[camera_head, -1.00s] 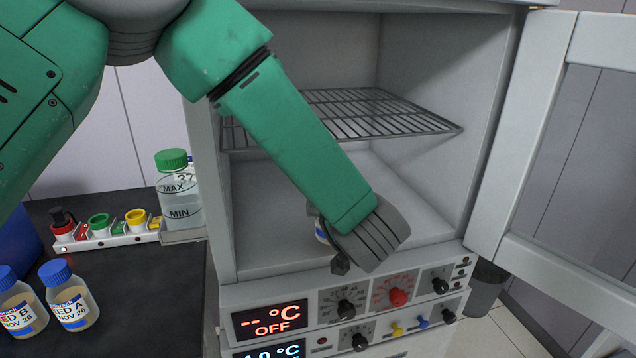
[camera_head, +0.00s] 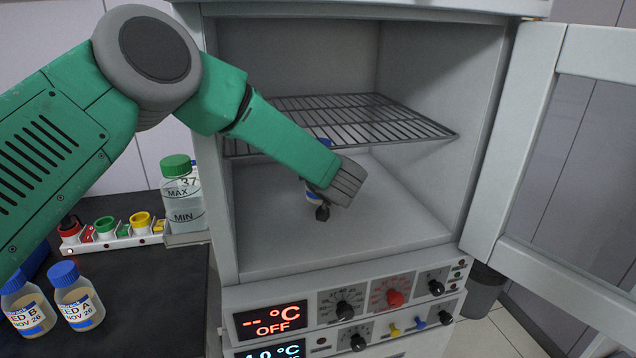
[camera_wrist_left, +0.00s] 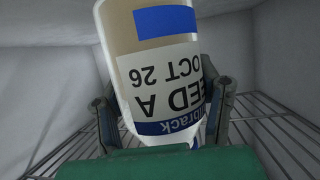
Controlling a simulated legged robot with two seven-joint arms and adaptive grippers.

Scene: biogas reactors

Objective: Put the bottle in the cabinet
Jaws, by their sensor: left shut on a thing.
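The cabinet (camera_head: 405,226) stands open, with a wire shelf (camera_head: 405,126) across its inside. My left gripper (camera_head: 321,207) reaches into the compartment below the shelf, above the cabinet floor. It is shut on a bottle (camera_head: 313,194) with a blue cap and a white label. The arm and gripper hide most of the bottle in the head view. In the left wrist view the bottle (camera_wrist_left: 158,62) sits between the two fingers, its "EED A OCT 26" label reading upside down. I cannot tell whether the bottle touches the cabinet floor. My right gripper is out of view.
The cabinet door (camera_head: 541,160) is swung open to the right. Two blue-capped bottles (camera_head: 79,305) stand on the dark bench (camera_head: 150,290) at left. A green-capped bottle (camera_head: 183,200) sits beside the cabinet's left wall. The cabinet floor right of my gripper is clear.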

